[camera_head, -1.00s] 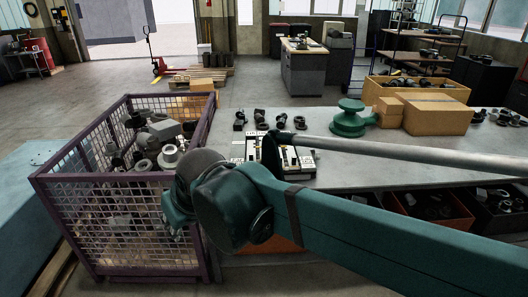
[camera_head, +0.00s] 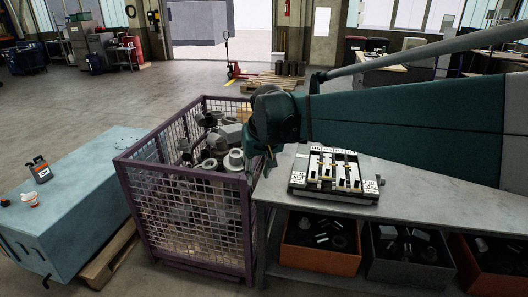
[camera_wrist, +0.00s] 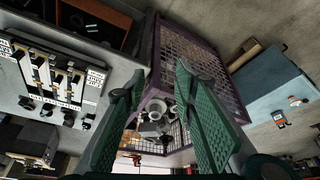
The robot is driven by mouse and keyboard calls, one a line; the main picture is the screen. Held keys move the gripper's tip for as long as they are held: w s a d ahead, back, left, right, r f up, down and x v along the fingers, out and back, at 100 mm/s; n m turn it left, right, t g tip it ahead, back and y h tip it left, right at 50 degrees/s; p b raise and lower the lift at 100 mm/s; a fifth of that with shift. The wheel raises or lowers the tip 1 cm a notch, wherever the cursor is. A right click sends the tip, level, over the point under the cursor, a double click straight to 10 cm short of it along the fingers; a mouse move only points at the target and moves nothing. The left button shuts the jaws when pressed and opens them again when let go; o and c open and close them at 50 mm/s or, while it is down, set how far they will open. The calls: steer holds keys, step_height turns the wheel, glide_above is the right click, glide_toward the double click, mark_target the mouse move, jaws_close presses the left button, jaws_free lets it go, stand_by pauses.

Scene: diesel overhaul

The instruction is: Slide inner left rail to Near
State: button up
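The rail panel (camera_head: 297,178) is a flat pale and black block on the left end of the grey bench. Several parallel rails run across its top, with small yellow, white and black sliders on them. The inner left rail (camera_head: 327,170) is among them; its slider's exact position is too small to tell. The panel also shows at the left of the wrist view (camera_wrist: 35,75), with white label plates. My gripper (camera_wrist: 160,75) has two green fingers spread wide with nothing between them. In the head view it hangs left of the panel, by the crate's right edge, apart from the panel.
A purple mesh crate (camera_head: 190,225) full of grey metal parts stands left of the bench (camera_head: 390,190). A blue box (camera_head: 75,185) stands further left. Parts bins (camera_head: 320,262) sit under the bench. My arm covers the bench's back and right.

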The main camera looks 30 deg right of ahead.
steer(key=w+d+m+g+p, duration=0.1)
steer(key=w+d+p, duration=0.1)
steer(key=w+d, duration=0.7)
steer(key=m+g+y+p, duration=0.1)
steer(key=m+g+p, duration=0.2)
steer(key=m+p, duration=0.15)
glide_above(328, 167)
steer(key=f, duration=1.6)
steer(key=shift+a+f, duration=0.1)
steer(key=shift+a, duration=0.25)
steer(key=shift+s+d+f, duration=0.1)
steer(key=shift+d+f, duration=0.2)
steer(key=shift+d, duration=0.1)
steer(key=shift+f, duration=3.9)
